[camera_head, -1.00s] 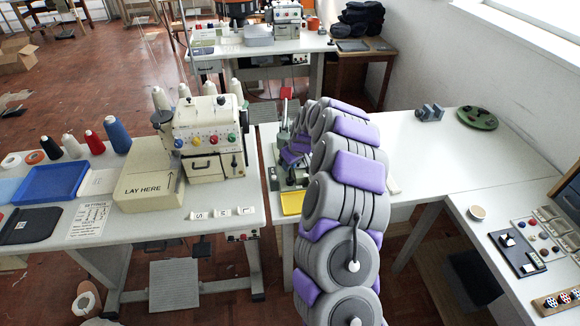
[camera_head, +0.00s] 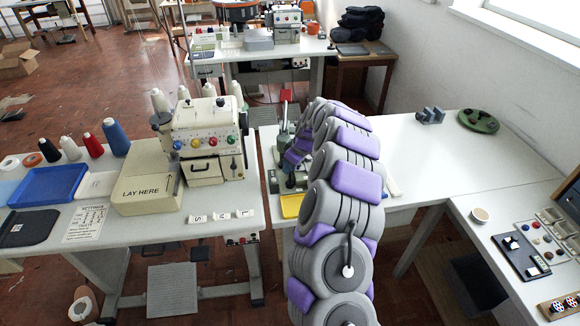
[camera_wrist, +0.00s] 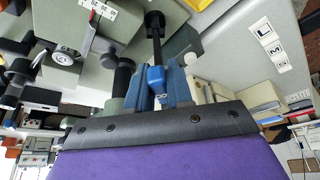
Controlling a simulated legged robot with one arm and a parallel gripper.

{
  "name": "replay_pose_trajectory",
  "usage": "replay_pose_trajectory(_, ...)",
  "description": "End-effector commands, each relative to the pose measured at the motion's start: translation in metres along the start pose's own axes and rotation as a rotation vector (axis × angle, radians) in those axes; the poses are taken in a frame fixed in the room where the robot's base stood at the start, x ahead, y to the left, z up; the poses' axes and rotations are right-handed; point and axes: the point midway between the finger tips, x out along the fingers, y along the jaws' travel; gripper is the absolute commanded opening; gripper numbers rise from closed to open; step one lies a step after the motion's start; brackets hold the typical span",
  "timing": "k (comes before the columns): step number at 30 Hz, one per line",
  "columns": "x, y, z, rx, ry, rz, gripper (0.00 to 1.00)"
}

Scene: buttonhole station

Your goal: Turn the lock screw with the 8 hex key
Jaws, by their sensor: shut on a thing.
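In the wrist view my gripper (camera_wrist: 159,84) is shut on the blue grip of the hex key (camera_wrist: 156,76), which bears a small mark like an 8. The key's black shaft points away to a dark round part (camera_wrist: 155,19). I cannot tell whether its tip is seated there. A grey-green machine body (camera_wrist: 85,45) is to the left, with a round metal screw head (camera_wrist: 63,56) on its face, apart from the key. I cannot tell which part is the lock screw. In the head view my arm mostly hides the green machine (camera_head: 283,165) and my gripper.
A cream sewing machine (camera_head: 206,140) stands left of the green machine. A yellow tray (camera_head: 291,206) lies at the front. Letter blocks (camera_head: 222,215) sit on the left table, also in the wrist view (camera_wrist: 270,45). The white table (camera_head: 440,165) right of my arm is mostly clear.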

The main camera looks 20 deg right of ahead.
Motion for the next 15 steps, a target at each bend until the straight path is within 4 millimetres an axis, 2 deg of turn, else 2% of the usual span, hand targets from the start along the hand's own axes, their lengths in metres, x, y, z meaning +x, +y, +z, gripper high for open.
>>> replay_pose_trajectory(6,0.0004,0.0005,0.0,-0.117,0.001,-0.048,0.0)
replay_pose_trajectory(15,0.0007,0.0,0.0001,-0.122,0.001,-0.051,0.0)
